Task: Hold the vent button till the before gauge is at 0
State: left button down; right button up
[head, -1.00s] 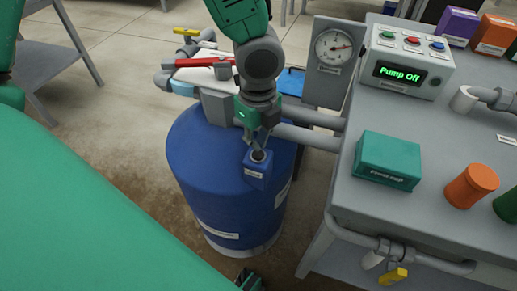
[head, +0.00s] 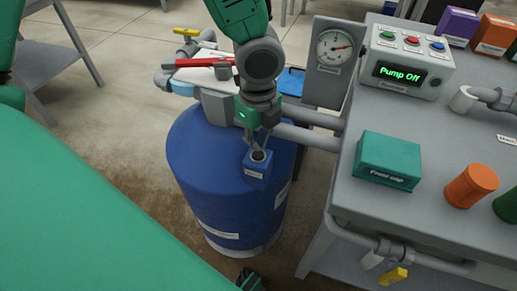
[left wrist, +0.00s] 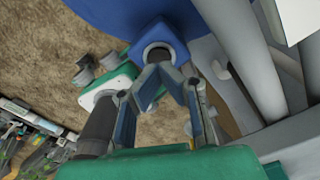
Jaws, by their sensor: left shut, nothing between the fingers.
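A blue vent button box (head: 256,169) with a dark round button on top sits on the upper side of the blue tank (head: 215,185). My left gripper (head: 260,147) is shut and empty, its tips pointing down at the button. In the left wrist view the shut fingertips (left wrist: 170,70) are at the edge of the button's ring (left wrist: 158,53); whether they press it I cannot tell. A round gauge (head: 335,47) stands behind, its red needle pointing right, away from rest; its label is too small to read. Part of my right gripper (head: 248,281) shows at the bottom edge.
Grey pipes (head: 305,136) run from the tank to the grey bench (head: 435,150) at the right. The bench holds a control box (head: 408,62) reading "Pump Off", a green box (head: 388,158) and an orange cap (head: 471,186). A red-handled valve (head: 200,63) is behind the tank.

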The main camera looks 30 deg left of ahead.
aim_at(258, 154)
pick_arm(q)
jog(key=shift+f+b, duration=0.8)
jog(key=shift+f, duration=0.65)
dwell(4.0)
notch_tip(258, 154, up, 7)
jog(key=p, duration=0.8)
jog(key=shift+r, duration=0.1)
dwell(0.4)
jog(key=s+f+n, duration=0.1)
jog(key=s+d+f+n, duration=0.1)
jog(key=s+f+n, duration=0.1)
jog(key=s+f+n+h, duration=0.1)
jog(key=f, duration=0.1)
jog(key=shift+s+d+f+g, duration=0.15)
jog(key=shift+s+f+g, duration=0.1)
jog(key=shift+g, duration=0.15)
jog(key=s+a+f+n, duration=0.3)
jog(key=s+f+n, duration=0.2)
jog(key=n, duration=0.3)
jog(key=s+a+f+n+t+y, duration=0.1)
jog(key=s+a+f+n, duration=0.2)
jog(key=s+f+n, duration=0.3)
jog(key=s+n, duration=0.1)
jog(key=n, duration=0.1)
jog(key=shift+s+f+n, duration=0.2)
jog(key=shift+s+n, duration=0.1)
jog(key=shift+n, duration=0.1)
